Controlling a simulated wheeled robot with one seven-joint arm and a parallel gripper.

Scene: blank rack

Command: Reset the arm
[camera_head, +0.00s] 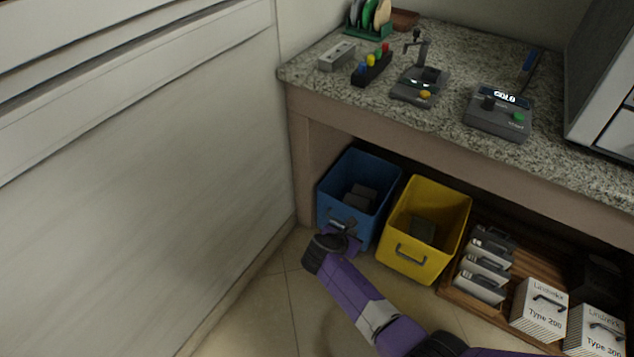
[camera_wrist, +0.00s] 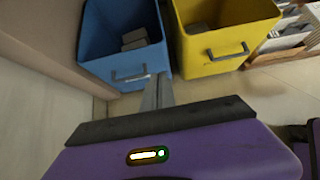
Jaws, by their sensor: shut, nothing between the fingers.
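My purple arm reaches in low from the bottom right in the head view. My gripper (camera_head: 347,225) is shut and empty, in front of the blue bin (camera_head: 345,228). In the wrist view my gripper (camera_wrist: 158,90) points toward the gap between the blue bin (camera_wrist: 92,40) and the yellow bin (camera_wrist: 225,66). The blue bin holds a few dark grey blocks (camera_head: 360,197). I cannot tell whether the fingers touch the bin.
The yellow bin (camera_head: 408,255) holds a dark block (camera_head: 423,229). A wooden pallet (camera_head: 460,303) with boxes stands to its right. The granite counter (camera_head: 440,120) overhangs the bins and carries devices. A white wall panel (camera_head: 140,170) closes the left side. Floor (camera_head: 255,315) lies bare in front.

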